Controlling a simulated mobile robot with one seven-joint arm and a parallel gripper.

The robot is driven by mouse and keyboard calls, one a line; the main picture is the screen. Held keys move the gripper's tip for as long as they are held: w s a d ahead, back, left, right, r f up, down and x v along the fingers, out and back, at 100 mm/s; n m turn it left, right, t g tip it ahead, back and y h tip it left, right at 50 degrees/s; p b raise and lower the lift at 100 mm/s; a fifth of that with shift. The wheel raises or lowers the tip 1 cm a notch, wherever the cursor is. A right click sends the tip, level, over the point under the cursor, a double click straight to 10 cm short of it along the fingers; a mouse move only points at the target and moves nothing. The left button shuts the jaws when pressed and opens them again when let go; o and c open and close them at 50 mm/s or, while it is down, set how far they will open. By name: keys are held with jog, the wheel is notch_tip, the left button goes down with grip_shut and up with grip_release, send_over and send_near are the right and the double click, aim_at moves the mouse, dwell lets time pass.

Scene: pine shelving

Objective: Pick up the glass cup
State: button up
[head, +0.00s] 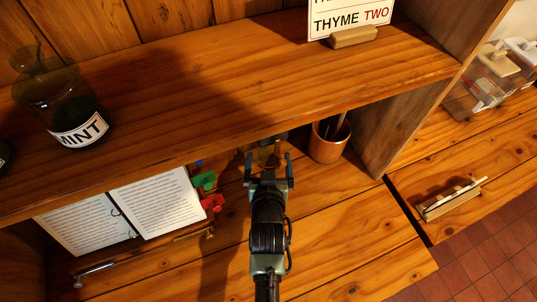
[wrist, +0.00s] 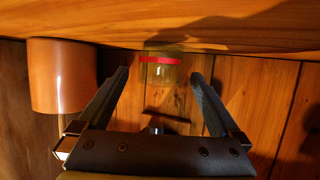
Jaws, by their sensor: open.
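The glass cup (wrist: 161,76) is see-through with a red band near its top in the wrist view. It stands on the lower boards beneath the shelf edge, just beyond and between my fingertips. In the head view only a small, dim part of the glass (head: 267,151) shows past my gripper (head: 269,160). My gripper (wrist: 160,80) is open with one finger towards each side of the cup. I see no clear contact. The cup's far side and exact distance are hard to tell in the shadow.
A terracotta-coloured pot (head: 328,142) holding utensils stands close right of my gripper. An open book (head: 155,205) and red and green pieces (head: 205,180) lie to the left. The upper shelf (head: 230,85) hangs over the cup, bearing a mint jar (head: 75,115).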

jog(key=shift+w+f, duration=0.25)
jog(key=shift+w, duration=0.35)
jog(key=shift+c, duration=0.2)
jog(key=c, duration=1.4)
